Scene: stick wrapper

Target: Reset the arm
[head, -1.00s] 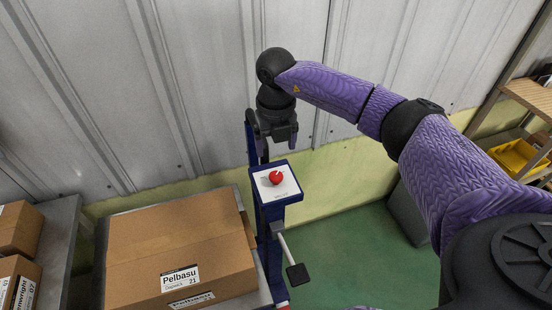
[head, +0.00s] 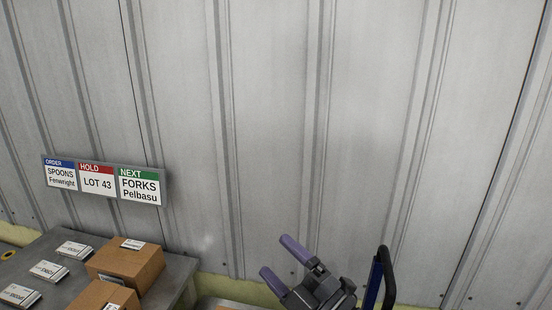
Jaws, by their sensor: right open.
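My right gripper (head: 277,256) shows at the bottom of the head view, right of centre. Its two purple fingers are spread apart and point up and to the left. Nothing is between them, and the grey wall lies behind. The rest of my right arm is below the frame. My left gripper is not in view.
A blue post with a black bent handle (head: 388,272) stands just right of my right gripper. Cardboard boxes (head: 128,265) and several small labelled packs (head: 48,270) sit on a grey table (head: 180,268) at lower left. A sign board (head: 103,164) hangs on the corrugated wall (head: 270,100).

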